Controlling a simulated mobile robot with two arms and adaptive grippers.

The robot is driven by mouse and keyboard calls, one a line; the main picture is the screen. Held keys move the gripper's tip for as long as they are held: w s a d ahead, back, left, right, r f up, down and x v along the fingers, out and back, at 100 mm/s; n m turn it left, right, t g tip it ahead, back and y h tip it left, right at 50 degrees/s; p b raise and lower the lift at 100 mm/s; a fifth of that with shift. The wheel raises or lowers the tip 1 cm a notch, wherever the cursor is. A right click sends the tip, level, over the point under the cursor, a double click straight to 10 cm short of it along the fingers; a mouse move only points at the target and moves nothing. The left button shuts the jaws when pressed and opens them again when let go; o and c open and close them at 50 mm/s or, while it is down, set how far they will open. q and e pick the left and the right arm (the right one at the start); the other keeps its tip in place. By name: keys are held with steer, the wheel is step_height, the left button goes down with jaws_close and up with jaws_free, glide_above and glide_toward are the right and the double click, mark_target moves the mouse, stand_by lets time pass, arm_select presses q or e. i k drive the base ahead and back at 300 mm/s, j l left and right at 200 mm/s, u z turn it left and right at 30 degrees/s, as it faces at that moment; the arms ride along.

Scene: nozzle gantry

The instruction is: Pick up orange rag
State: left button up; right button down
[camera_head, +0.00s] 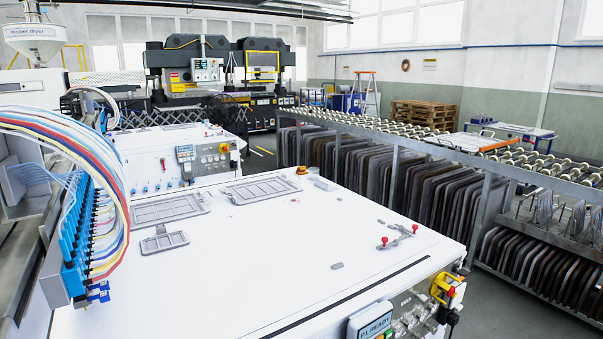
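I cannot clearly make out an orange rag in the head view. A small orange item (302,170) sits at the far edge of the white machine top (290,235); it is too small to tell what it is. Another orange patch (497,145) shows by the roller rack at the right, and I cannot tell if it is cloth. Neither of my grippers is in view.
Red-handled toggle clamps (397,238) and grey vented plates (262,189) are on the white top, mostly clear otherwise. Coloured hoses (75,150) crowd the left. A roller rack (400,130) over dark panels runs along the right. A control panel (372,322) is at the front.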

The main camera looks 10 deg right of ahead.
mark_target(300, 171)
steer(key=i+l+z, duration=0.2)
steer(key=l, duration=0.15)
steer(key=i+l+z, duration=0.25)
steer(key=l, duration=0.15)
steer(key=i+l+z, duration=0.25)
steer(key=l+z, duration=0.2)
steer(key=i+l+z, duration=0.65)
steer(key=z, duration=0.2)
steer(key=i+l+z, duration=0.1)
steer(key=i+z, duration=0.3)
steer(key=i+u, duration=0.2)
steer(key=i, duration=0.3)
steer(key=i+l+u, duration=0.15)
steer(key=i, duration=0.35)
steer(key=i+l+u, duration=0.2)
steer(key=i, duration=0.3)
steer(key=i+l+u, duration=0.2)
steer(key=i, duration=0.3)
steer(key=i+j+u, duration=0.3)
steer(key=u, duration=0.15)
steer(key=i+j+u, duration=0.15)
steer(key=i+u, duration=0.75)
steer(key=i+l+u, duration=0.1)
steer(key=i+u, duration=0.4)
steer(key=i+l+u, duration=0.25)
steer(key=u, duration=0.2)
